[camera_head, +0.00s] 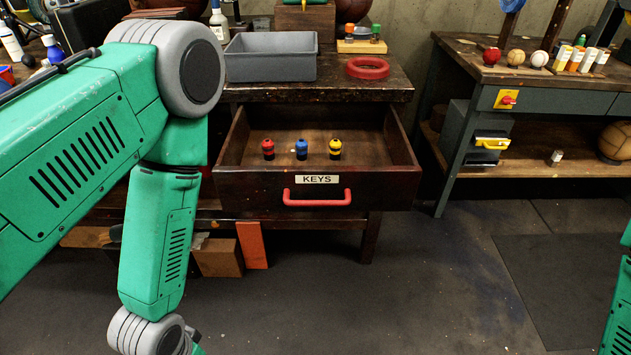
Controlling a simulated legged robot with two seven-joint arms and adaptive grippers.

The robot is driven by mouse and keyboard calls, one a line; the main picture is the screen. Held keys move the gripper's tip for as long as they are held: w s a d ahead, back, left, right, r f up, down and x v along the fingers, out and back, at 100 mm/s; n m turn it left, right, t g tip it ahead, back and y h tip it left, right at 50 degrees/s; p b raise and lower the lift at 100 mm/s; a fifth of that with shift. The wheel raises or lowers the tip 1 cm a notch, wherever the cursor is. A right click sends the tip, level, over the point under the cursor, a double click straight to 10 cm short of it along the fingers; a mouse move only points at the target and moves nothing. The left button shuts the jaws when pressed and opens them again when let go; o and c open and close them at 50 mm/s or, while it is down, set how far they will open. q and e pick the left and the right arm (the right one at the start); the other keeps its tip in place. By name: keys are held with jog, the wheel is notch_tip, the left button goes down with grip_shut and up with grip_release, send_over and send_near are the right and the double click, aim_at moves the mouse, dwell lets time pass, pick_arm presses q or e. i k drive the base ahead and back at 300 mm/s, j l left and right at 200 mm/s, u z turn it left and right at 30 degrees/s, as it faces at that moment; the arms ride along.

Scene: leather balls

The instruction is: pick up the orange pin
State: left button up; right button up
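A small pin with an orange top (349,32) stands upright on a small wooden block on the workbench, behind the red ring. A pin with a green top (375,33) stands to its right. In the open drawer below stand a red pin (268,149), a blue pin (301,149) and a yellow pin (335,148). My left arm fills the left side of the view and bends down to the lower edge; its gripper is out of view. A part of my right arm shows at the right edge; its gripper is also out of view.
The drawer (392,148), labelled KEYS, with a red handle (317,199), juts out below the workbench top. A grey bin (270,66) and a red ring (367,68) lie on top. A side bench (560,88) stands right. Floor in front is clear.

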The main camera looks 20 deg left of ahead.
aim_at(350, 28)
jog(key=i+l+z, duration=0.1)
jog(key=i+l, duration=0.25)
jog(key=l, duration=0.2)
jog(key=i+l+z, duration=0.15)
jog(key=i+l, duration=0.2)
jog(key=l, duration=0.15)
